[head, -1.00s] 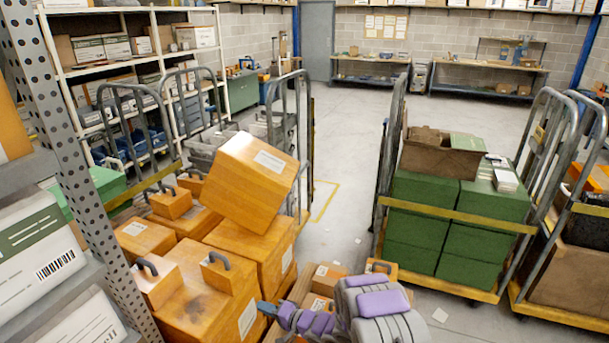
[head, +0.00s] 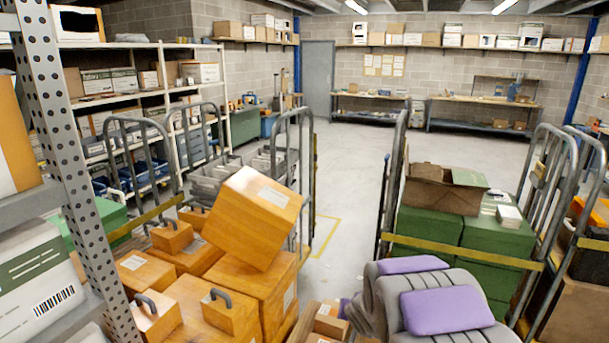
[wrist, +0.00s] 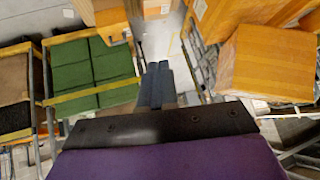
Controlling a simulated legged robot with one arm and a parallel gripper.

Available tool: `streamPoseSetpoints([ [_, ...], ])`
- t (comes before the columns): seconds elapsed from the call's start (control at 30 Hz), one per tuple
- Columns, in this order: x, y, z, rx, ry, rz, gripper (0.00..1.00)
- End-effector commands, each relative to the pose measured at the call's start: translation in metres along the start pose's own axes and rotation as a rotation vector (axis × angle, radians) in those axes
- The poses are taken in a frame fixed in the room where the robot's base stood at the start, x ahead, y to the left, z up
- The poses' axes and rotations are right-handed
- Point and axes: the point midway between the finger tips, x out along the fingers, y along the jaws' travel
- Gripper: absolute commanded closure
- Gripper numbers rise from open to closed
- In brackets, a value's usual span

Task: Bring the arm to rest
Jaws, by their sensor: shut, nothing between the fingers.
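My gripper (wrist: 160,85) shows in the wrist view as two dark fingers lying together, with nothing between them. It points out over the gap between the loaded carts and touches nothing that I can see. In the head view my arm's grey and purple links fill the bottom right of centre, and the fingers are hidden there.
A tilted orange box (head: 254,218) tops a pile of orange boxes at the left. Green boxes (head: 465,235) and an open brown carton (head: 437,190) load a cart at the right. A perforated rack post (head: 80,170) is close at the left. The floor (head: 340,180) beyond is clear.

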Motion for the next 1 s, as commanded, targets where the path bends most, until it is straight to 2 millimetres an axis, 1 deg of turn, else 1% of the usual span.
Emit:
streamPoseSetpoints([
  [0.03,-0.02,0.011,0.0,-0.008,-0.015,0.04,1.0],
  [0.17,-0.066,0.038,0.014,-0.032,-0.086,0.137,1.0],
  [0.2,-0.08,0.045,0.019,-0.038,-0.11,0.16,1.0],
  [0.27,-0.102,0.055,0.03,-0.046,-0.153,0.194,1.0],
  [0.3,-0.117,0.061,0.04,-0.053,-0.186,0.214,1.0],
  [0.37,-0.139,0.068,0.053,-0.062,-0.233,0.238,1.0],
  [0.4,-0.154,0.071,0.063,-0.068,-0.266,0.251,1.0],
  [0.47,-0.176,0.075,0.078,-0.077,-0.316,0.267,1.0],
  [0.5,-0.191,0.077,0.09,-0.083,-0.353,0.273,1.0],
  [0.57,-0.213,0.08,0.107,-0.093,-0.407,0.277,1.0],
  [0.6,-0.228,0.081,0.121,-0.101,-0.448,0.277,1.0],
  [0.77,-0.286,0.08,0.173,-0.136,-0.6,0.247,1.0],
  [0.8,-0.3,0.079,0.187,-0.145,-0.642,0.234,1.0],
  [0.9,-0.33,0.076,0.218,-0.17,-0.727,0.195,1.0],
  [1.0,-0.353,0.073,0.242,-0.192,-0.793,0.158,1.0],
])
